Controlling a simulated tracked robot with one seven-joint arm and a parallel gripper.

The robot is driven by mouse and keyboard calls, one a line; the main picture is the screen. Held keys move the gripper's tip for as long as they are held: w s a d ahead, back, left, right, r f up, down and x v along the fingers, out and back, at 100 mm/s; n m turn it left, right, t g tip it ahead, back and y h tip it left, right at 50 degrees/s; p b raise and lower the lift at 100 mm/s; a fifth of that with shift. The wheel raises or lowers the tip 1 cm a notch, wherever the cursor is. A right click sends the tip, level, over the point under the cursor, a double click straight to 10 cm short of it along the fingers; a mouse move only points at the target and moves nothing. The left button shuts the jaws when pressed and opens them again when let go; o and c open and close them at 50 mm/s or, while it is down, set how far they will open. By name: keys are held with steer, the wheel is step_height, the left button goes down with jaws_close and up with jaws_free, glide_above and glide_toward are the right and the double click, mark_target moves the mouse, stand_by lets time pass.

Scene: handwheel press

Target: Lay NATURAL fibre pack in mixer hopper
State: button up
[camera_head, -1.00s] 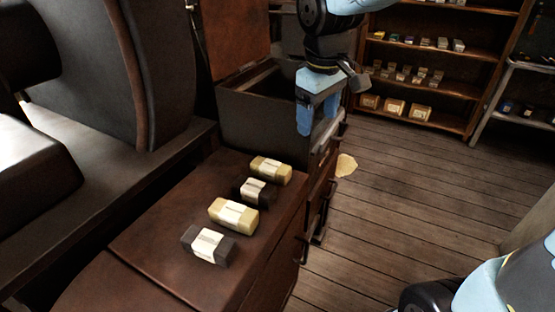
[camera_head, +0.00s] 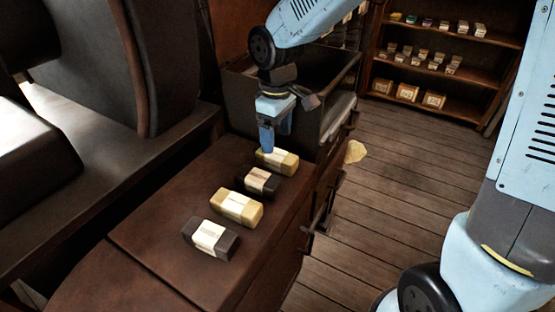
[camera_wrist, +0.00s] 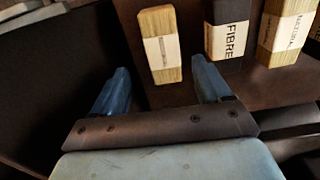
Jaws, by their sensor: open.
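Several wrapped packs lie in a row on the brown bench (camera_head: 160,225). The farthest is a pale yellow pack (camera_head: 277,162); its label is too small to read. In front of it lie a dark pack (camera_head: 258,181), a second pale yellow pack (camera_head: 237,207) and a dark grey pack (camera_head: 211,238). In the wrist view the second yellow pack (camera_wrist: 286,32) has a label that seems to read NATURAL. My gripper (camera_head: 277,138) is open and empty, pointing down above the farthest yellow pack, which shows beyond and between the fingers in the wrist view (camera_wrist: 160,45).
A dark open-topped box (camera_head: 243,108), possibly the hopper, stands just behind the row; its inside is partly hidden by my arm. Handles (camera_head: 317,218) stick out from the bench's right side. Stocked shelves (camera_head: 440,65) stand at the back right.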

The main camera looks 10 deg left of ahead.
mark_target(275, 154)
steer(key=shift+s+a+f, duration=0.1)
steer(key=shift+f, duration=1.55)
steer(key=shift+s+a+f, duration=0.1)
steer(key=shift+f, duration=1.5)
steer(key=c, duration=1.2)
